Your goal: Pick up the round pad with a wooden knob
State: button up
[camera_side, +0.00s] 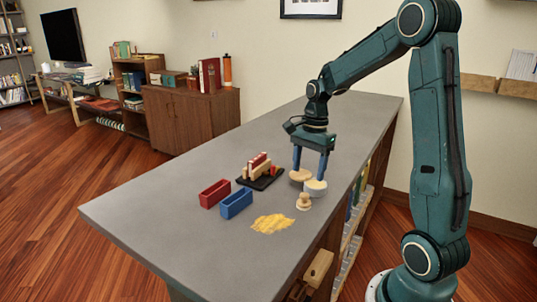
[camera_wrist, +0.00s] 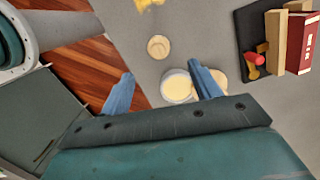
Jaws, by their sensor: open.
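The round pad with a wooden knob (camera_side: 304,202) rests on the grey counter, knob up, in front of a round pale pot. It also shows in the wrist view (camera_wrist: 158,47), beyond my fingertips. My gripper (camera_side: 309,173) is open and empty, its blue fingers pointing down over the pot and a wooden disc, behind the pad. In the wrist view my gripper (camera_wrist: 160,70) has its fingers spread wide, with nothing between them touching either one. The pot (camera_side: 315,188) holds something cream-coloured.
The wooden disc (camera_side: 300,174) lies beside the pot. A yellow patch (camera_side: 271,224) lies in front of the pad. A blue box (camera_side: 236,204), a red box (camera_side: 214,193) and a black tray (camera_side: 252,184) with blocks stand left. The counter (camera_side: 170,220) is clear toward its near left end.

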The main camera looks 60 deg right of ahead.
aim_at(305, 194)
jog(key=shift+a+f, duration=0.15)
jog(key=shift+f, duration=0.75)
jog(key=shift+a+f, duration=0.1)
jog(key=shift+f, duration=0.75)
jog(key=shift+a+f, duration=0.25)
jog(key=shift+f, duration=1.05)
jog(key=shift+a+f, duration=0.25)
jog(key=shift+f, duration=1)
jog(key=c, duration=1.1)
